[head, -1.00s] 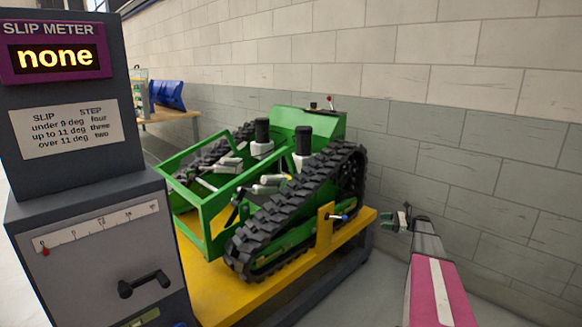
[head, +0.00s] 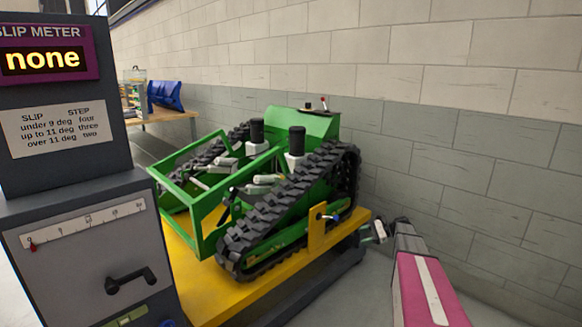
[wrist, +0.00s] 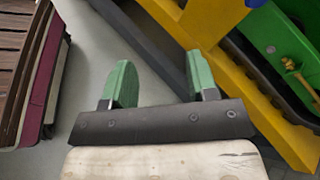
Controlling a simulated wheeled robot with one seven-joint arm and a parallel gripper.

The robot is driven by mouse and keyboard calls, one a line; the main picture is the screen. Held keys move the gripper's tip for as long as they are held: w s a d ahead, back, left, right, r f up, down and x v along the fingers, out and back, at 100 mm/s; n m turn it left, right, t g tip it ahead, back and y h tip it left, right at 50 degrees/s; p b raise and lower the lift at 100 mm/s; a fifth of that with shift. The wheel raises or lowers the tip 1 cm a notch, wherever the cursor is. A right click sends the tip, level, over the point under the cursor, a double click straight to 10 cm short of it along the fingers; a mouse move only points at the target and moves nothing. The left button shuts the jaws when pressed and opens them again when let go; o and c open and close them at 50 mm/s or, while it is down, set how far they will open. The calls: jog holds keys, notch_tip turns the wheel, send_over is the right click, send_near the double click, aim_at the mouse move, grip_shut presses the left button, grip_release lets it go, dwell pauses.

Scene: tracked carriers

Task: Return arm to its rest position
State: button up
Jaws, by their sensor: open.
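My gripper (wrist: 162,84) is open and empty in the wrist view, its two green fingers wide apart over the grey floor. In the head view my arm, with its pink and white link, reaches in from the lower right, and my gripper (head: 372,232) sits beside the right end of the yellow platform. The green tracked carrier (head: 270,190) stands on the yellow platform (head: 225,298). From the head view I cannot tell whether the gripper touches the platform.
A dark cabinet (head: 60,215) with a slip meter reading "none", a scale and a crank handle (head: 132,280) stands at the left. A block wall (head: 470,150) runs behind. A bench (head: 165,115) with a blue item is at the back left.

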jog(key=s+a+f+n+g+h, duration=0.1)
jog(key=s+a+n+h, duration=0.2)
jog(key=s+a, duration=0.4)
jog(key=s+a+f+n+g+h, duration=0.1)
jog(key=s+a+n+h, duration=0.3)
jog(key=s, duration=0.6)
jog(key=s+a+r+n+t+h, duration=0.1)
jog(key=s+a+n+h, duration=0.2)
jog(key=s, duration=0.9)
jog(key=n+h, duration=0.3)
jog(key=n, duration=0.1)
jog(key=shift+s+a+r+h, duration=0.2)
jog(key=shift+r+h, duration=0.2)
